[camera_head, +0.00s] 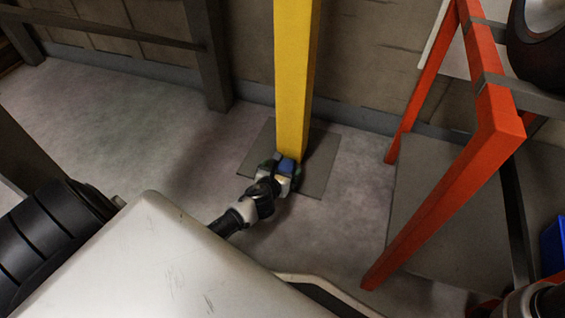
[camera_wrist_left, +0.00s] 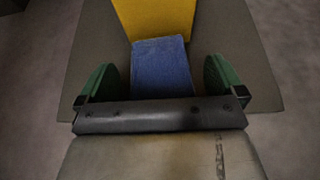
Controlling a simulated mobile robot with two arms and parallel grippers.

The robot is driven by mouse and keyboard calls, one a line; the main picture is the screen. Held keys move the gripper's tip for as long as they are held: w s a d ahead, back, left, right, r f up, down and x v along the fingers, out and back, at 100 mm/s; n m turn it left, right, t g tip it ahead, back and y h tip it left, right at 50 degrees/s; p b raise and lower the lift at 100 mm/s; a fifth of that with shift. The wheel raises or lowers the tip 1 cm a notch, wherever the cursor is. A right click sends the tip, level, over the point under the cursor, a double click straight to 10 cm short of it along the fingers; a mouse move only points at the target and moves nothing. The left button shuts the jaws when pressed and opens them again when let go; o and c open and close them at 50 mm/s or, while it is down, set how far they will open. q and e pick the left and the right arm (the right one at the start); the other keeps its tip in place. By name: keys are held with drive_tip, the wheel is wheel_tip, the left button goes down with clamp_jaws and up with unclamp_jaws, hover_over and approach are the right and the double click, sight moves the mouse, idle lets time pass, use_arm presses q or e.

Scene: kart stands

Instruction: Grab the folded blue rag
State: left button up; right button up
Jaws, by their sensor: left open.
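The folded blue rag (camera_wrist_left: 162,68) lies at the foot of the yellow post in the left wrist view, between the two green finger pads of my left gripper (camera_wrist_left: 160,82). Gaps show on both sides of the rag, so the pads stand apart from it. The rag's near end is hidden behind the gripper's dark bar. In the head view the rag is a small blue patch (camera_head: 287,165) at my left gripper (camera_head: 284,163), which reaches down to the post's base. My left gripper is open. My right gripper is not clearly seen.
The yellow post (camera_head: 295,80) rises from a grey floor plate (camera_head: 318,165), just beyond the rag. A red-orange frame (camera_head: 450,190) stands to the right, with a blue bin (camera_head: 553,245) at the right edge. A pale panel (camera_head: 150,265) fills the near left. Floor left of the post is clear.

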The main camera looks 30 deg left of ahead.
use_arm(q)
drive_tip(key=shift+w, duration=0.25)
drive_tip(key=c, duration=1)
